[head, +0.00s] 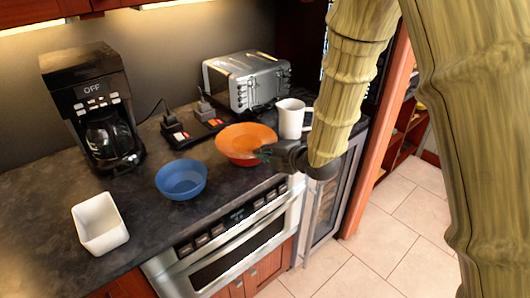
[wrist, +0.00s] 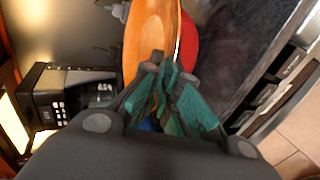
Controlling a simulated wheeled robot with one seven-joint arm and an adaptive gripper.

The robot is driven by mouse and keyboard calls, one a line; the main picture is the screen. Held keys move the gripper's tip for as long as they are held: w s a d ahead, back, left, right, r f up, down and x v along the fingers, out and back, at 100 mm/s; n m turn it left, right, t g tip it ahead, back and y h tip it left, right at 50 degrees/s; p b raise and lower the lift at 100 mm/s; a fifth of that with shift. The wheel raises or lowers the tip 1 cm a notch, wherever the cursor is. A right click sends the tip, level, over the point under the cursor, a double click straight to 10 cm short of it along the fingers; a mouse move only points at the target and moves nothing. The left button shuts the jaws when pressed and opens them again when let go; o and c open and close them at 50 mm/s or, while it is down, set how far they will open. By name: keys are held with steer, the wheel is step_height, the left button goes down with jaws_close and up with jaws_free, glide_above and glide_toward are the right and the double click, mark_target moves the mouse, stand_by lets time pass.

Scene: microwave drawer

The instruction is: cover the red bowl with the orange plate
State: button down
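The orange plate (head: 246,136) is over the red bowl (head: 238,160), whose side shows below the plate's rim in the head view. In the wrist view the plate (wrist: 146,40) is seen at a steep angle, with a strip of the red bowl (wrist: 189,42) to its right. I cannot tell whether the plate rests fully on the bowl. My gripper (head: 264,153) is at the plate's near right rim. In the wrist view its teal fingertips (wrist: 168,88) are close together, shut on the plate's edge. The fingers hide the exact contact.
A blue bowl (head: 181,179) and a white container (head: 100,223) stand to the left on the dark counter. A white mug (head: 290,118) is close to the plate's right. Clear counter lies between the bowls.

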steer(key=shift+f, duration=0.25)
stand_by(0.5)
steer(key=c, duration=1.6)
jaws_free()
steer(key=shift+o, duration=0.2)
steer(key=v, duration=1.2)
steer(key=s+d+f+m+g+h, duration=0.15)
steer(key=s+f+m, duration=0.3)
steer(key=f, duration=0.45)
steer(key=s+d+f+m+g+h, duration=0.1)
steer(key=s+d+f+m+h, duration=0.15)
steer(key=f+m, duration=0.45)
steer(key=s+d+f+m+g+h, duration=0.15)
steer(key=s+f, duration=0.25)
steer(key=f, duration=0.7)
steer(key=s+d+f+m+g+h, duration=0.1)
steer(key=s+f+m, duration=0.5)
steer(key=s, duration=0.6)
steer(key=s+d+f+m+g+h, duration=0.1)
steer(key=s+d+f+m+g, duration=0.3)
steer(key=s+f, duration=0.7)
steer(key=s+m+g, duration=0.1)
steer(key=m, duration=0.1)
steer(key=shift+d+m+g, duration=0.25)
steer(key=shift+m+g, duration=0.05)
